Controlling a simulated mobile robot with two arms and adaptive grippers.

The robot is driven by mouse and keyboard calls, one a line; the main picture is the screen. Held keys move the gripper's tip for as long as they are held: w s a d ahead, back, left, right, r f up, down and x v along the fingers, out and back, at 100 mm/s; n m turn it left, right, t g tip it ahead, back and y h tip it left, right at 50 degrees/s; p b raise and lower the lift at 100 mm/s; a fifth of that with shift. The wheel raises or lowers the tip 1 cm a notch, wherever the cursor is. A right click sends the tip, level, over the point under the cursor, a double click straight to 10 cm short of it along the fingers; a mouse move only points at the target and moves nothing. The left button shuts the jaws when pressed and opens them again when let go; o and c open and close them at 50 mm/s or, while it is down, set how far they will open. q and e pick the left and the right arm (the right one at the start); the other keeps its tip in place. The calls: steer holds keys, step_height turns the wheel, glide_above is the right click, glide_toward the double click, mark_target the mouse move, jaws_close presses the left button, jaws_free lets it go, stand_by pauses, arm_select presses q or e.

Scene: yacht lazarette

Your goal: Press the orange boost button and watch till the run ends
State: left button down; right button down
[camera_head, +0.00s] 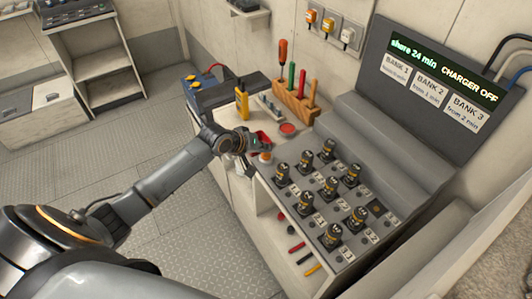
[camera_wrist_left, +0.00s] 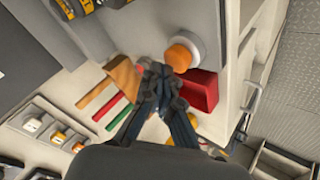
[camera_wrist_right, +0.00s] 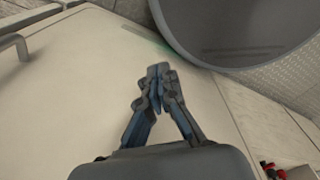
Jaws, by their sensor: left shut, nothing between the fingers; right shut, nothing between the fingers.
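The orange boost button (camera_head: 265,157) sits at the left corner of the grey charger console (camera_head: 352,262). In the left wrist view it is an orange dome (camera_wrist_left: 183,54) on a pale round base. My left gripper (camera_head: 254,143) is shut and empty; its fingertips (camera_wrist_left: 163,75) appear close beside the button, but I cannot tell whether they touch it. The display (camera_head: 440,70) reads "share 24 min" and "CHARGER OFF" above labels for Bank 1, 2 and 3. My right gripper (camera_wrist_right: 158,75) is shut and empty over a pale panel, outside the head view.
Several black-and-yellow batteries (camera_head: 330,190) stand on the console. Behind the left gripper are a wooden tool rack (camera_head: 295,103), a red dish (camera_head: 288,129) and a yellow device (camera_head: 242,100). A dark battery box (camera_head: 210,97) is further left. The floor (camera_head: 150,165) is clear.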

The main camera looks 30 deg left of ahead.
mark_target(264, 155)
arm_select(q)
steer(key=shift+f, duration=0.5)
stand_by(0.8)
steer(key=shift+r, duration=0.1)
steer(key=shift+r+p, duration=0.8)
steer(key=shift+p, duration=0.25)
step_height(264, 155, up, 5)
steer(key=p, duration=0.5)
steer(key=shift+r+p, duration=0.1)
steer(key=shift+p, duration=0.2)
